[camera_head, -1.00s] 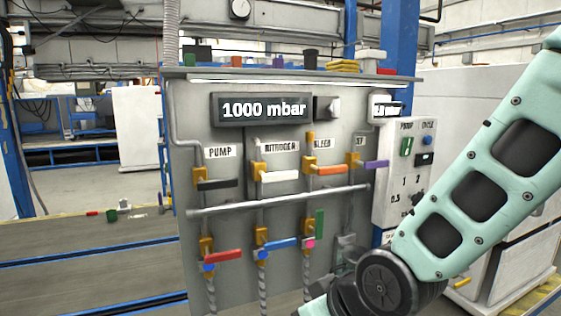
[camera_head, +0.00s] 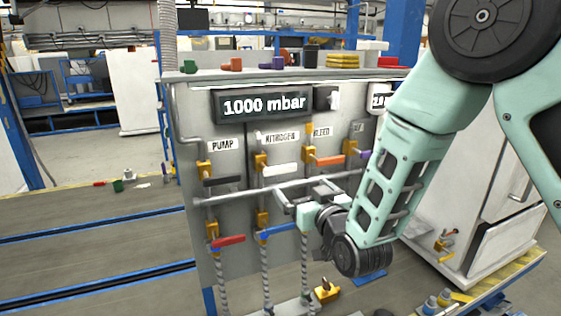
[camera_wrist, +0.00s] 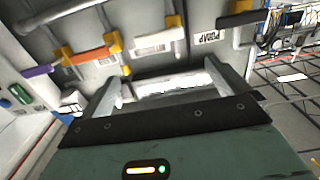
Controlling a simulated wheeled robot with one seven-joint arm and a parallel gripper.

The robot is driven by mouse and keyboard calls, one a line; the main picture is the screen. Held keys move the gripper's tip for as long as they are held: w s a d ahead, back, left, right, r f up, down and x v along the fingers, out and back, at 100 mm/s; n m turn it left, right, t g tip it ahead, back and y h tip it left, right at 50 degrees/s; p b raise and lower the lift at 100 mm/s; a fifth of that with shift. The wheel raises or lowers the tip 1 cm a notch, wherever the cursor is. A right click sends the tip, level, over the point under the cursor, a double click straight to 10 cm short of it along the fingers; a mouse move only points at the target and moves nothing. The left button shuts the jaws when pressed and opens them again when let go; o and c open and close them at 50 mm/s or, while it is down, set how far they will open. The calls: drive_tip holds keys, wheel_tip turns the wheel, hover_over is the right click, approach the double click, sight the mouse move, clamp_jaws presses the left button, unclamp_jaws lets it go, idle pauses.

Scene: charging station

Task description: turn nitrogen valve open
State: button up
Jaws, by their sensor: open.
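The nitrogen valve has a white lever handle (camera_head: 281,170) on a yellow body (camera_head: 261,162), under the NITROGEN label (camera_head: 279,137) on the grey panel. The handle lies roughly horizontal. In the wrist view the white handle (camera_wrist: 158,37) is above my gripper, between the orange and black handles. My gripper (camera_head: 298,189) is open with nothing held. In the head view it is below and slightly right of the white handle, overlapping the horizontal pipe. The wrist view shows both fingers (camera_wrist: 160,77) apart, with a pale bar between them in the picture; contact cannot be told.
A black PUMP handle (camera_head: 222,180) is left of the nitrogen valve and an orange BLEED handle (camera_head: 331,160) is right. A blue handle (camera_head: 283,230) and red handle (camera_head: 228,241) sit below. The horizontal pipe (camera_head: 233,196) crosses the panel. The display (camera_head: 263,104) reads 1000 mbar.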

sight(281, 167)
drive_tip(key=p+x, duration=0.6)
drive_tip(key=x, duration=0.7)
drive_tip(key=shift+r, duration=0.1)
drive_tip(key=shift+w+a, duration=0.2)
drive_tip(key=shift+w, duration=0.5)
drive_tip(key=c, duration=1.1)
drive_tip(key=shift+c, duration=0.2)
